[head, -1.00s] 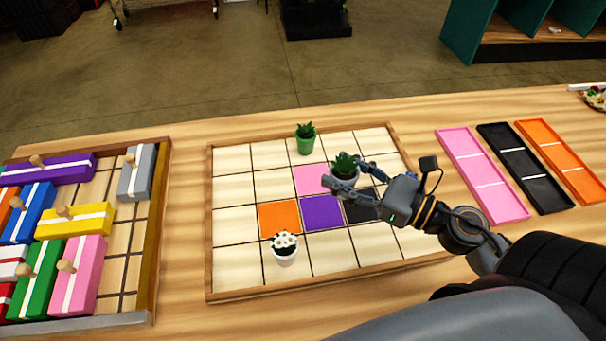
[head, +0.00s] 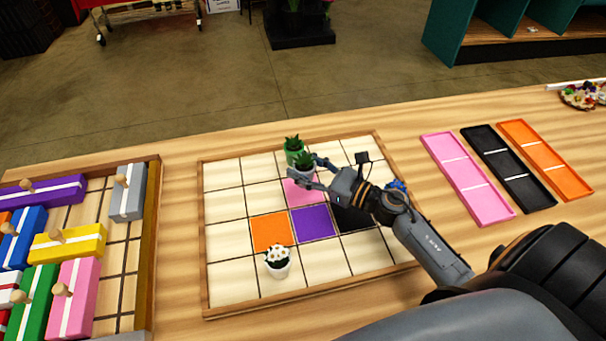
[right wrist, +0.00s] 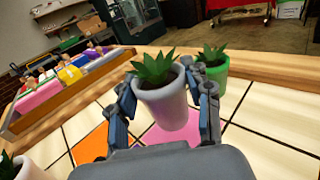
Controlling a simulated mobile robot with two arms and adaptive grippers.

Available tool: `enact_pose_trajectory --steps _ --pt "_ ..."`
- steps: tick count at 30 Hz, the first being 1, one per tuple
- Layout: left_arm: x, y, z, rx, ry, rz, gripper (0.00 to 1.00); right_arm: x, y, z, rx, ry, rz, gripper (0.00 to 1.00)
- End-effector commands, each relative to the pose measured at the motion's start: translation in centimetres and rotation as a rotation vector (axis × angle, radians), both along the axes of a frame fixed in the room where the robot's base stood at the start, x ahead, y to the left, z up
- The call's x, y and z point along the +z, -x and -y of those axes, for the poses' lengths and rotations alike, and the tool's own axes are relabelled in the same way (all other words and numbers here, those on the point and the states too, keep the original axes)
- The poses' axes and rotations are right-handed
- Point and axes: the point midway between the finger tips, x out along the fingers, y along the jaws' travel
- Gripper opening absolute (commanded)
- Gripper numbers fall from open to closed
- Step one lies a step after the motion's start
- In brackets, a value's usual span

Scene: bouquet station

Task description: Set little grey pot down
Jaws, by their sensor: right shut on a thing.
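The little grey pot (head: 302,171) with a spiky green plant is between the fingers of my right gripper (head: 305,172), which is shut on it. In the right wrist view the grey pot (right wrist: 162,104) is upright between both fingers, over the pink square (right wrist: 170,138). In the head view it is over the far part of the pink square (head: 297,194), just in front of the green pot (head: 292,156). Whether its base touches the board is hidden. The green pot also shows in the right wrist view (right wrist: 214,74). My left gripper is not in view.
Orange (head: 271,232), purple (head: 312,223) and black squares lie on the board. Pink, black and orange trays lie to the right; a rack of coloured blocks stands left.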

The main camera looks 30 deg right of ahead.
Motion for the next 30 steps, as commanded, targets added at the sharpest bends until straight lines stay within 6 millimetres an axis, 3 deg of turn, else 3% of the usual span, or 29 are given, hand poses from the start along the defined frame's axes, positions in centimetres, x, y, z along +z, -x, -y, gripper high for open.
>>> enact_pose_trajectory --steps 5,12,24,25,27,30 --pt "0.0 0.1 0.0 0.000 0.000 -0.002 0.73 -0.9 -1.0 0.0 0.000 -0.004 0.002 0.03" --pt "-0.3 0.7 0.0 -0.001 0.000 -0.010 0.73 -3.8 -0.8 0.0 0.000 -0.003 0.002 0.03" --pt "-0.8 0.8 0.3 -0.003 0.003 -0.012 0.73 -4.3 -0.8 0.0 0.001 -0.002 0.003 0.03" --pt "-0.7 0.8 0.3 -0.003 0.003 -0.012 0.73 -4.2 -0.8 0.0 0.001 -0.001 0.001 0.56" --pt "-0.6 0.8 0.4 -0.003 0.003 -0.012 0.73 -4.2 -0.7 0.0 0.001 -0.001 -0.001 0.70" --pt "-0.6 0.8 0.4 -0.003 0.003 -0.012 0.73 -4.2 -0.7 0.0 0.001 -0.001 -0.001 0.73"
